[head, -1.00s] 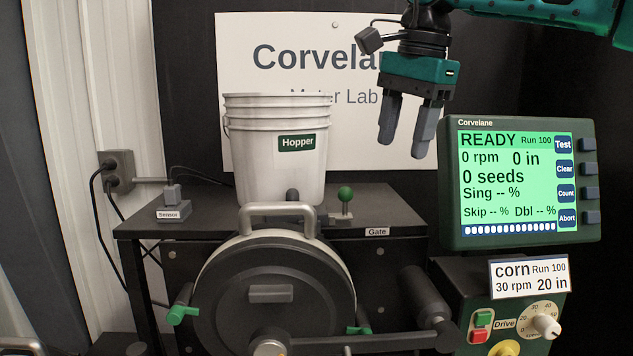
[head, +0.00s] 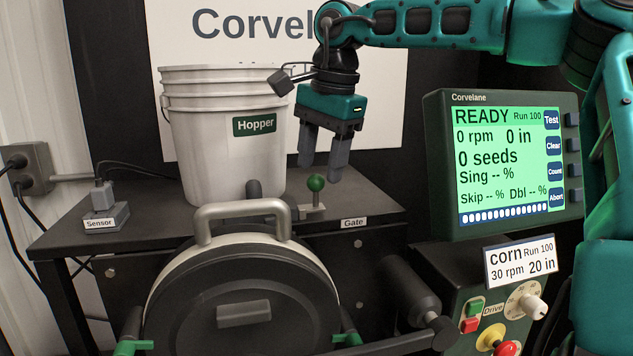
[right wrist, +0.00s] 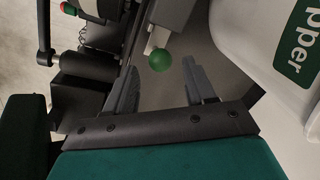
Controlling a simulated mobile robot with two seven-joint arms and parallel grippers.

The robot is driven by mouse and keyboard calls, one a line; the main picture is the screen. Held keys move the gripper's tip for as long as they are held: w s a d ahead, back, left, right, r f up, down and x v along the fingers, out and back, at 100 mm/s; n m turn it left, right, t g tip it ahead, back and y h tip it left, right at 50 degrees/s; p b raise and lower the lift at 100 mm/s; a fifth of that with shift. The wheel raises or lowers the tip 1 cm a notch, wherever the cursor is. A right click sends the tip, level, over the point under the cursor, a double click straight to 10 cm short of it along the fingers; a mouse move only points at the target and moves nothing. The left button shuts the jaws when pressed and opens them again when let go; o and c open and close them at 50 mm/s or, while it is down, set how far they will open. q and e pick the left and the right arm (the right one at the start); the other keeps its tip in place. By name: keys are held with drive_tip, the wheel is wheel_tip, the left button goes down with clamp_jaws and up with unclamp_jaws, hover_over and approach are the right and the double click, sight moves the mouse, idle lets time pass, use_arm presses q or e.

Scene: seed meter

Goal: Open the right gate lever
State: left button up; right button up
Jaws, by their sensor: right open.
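The gate lever, with a green ball knob (head: 316,183) on a short grey stem, stands on the bench top to the right of the hopper, beside the "Gate" label (head: 354,222). My right gripper (head: 322,172) is open, its fingers pointing down just above and around the knob's height in the head view. In the right wrist view the knob (right wrist: 160,60) shows beyond the fingertips, between the two spread fingers (right wrist: 158,78), and is not gripped. I cannot tell whether the fingers touch it. My left gripper is not in view.
The white hopper bucket (head: 220,150) stands close to the left of my right gripper. The round meter with its handle (head: 243,211) is in front. The monitor (head: 500,165) and drive box (head: 475,285) stand to the right. A sensor block (head: 104,215) sits at the left.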

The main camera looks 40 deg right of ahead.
sight(317, 181)
drive_tip(key=shift+w+f, duration=0.25)
drive_tip(key=shift+f, duration=0.8)
drive_tip(key=shift+w+f, duration=0.2)
drive_tip(key=shift+f, duration=0.85)
drive_tip(key=shift+c, duration=0.2)
clamp_jaws()
